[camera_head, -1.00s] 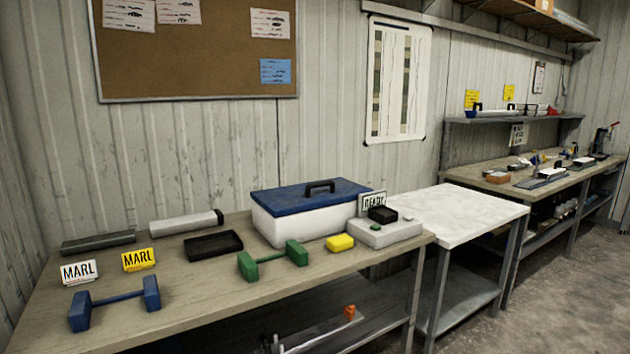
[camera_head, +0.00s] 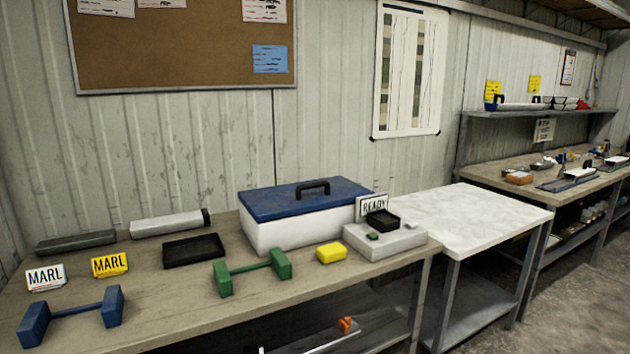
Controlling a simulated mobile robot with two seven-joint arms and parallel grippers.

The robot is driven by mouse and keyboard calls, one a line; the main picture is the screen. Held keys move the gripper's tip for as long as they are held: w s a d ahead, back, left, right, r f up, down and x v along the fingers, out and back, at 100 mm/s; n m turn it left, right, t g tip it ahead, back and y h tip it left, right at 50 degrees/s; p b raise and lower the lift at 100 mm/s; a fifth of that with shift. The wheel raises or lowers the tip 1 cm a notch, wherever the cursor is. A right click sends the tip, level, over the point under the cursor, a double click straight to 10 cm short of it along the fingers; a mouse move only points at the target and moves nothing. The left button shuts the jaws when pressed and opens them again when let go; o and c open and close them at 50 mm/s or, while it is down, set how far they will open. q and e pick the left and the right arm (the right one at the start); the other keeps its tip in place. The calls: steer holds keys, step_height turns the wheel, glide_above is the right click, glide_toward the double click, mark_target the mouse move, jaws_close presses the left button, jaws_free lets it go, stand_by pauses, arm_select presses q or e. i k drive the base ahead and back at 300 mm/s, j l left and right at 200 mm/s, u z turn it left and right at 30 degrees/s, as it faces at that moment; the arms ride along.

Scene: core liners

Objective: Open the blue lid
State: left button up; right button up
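The blue lid (camera_head: 270,203) lies flat and closed on a white box (camera_head: 285,234) at the back of the near workbench. A black handle (camera_head: 313,187) stands up from the top of the lid. The inside of the box is hidden. Neither of my grippers shows in the head view.
A white-topped table (camera_head: 470,218) to the right is mostly clear.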

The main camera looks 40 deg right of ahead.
mark_target(265, 203)
steer(key=i+l, duration=0.1)
steer(key=l, duration=0.8)
steer(key=l+u, duration=0.1)
steer(key=l, duration=0.75)
steer(key=i, duration=0.05)
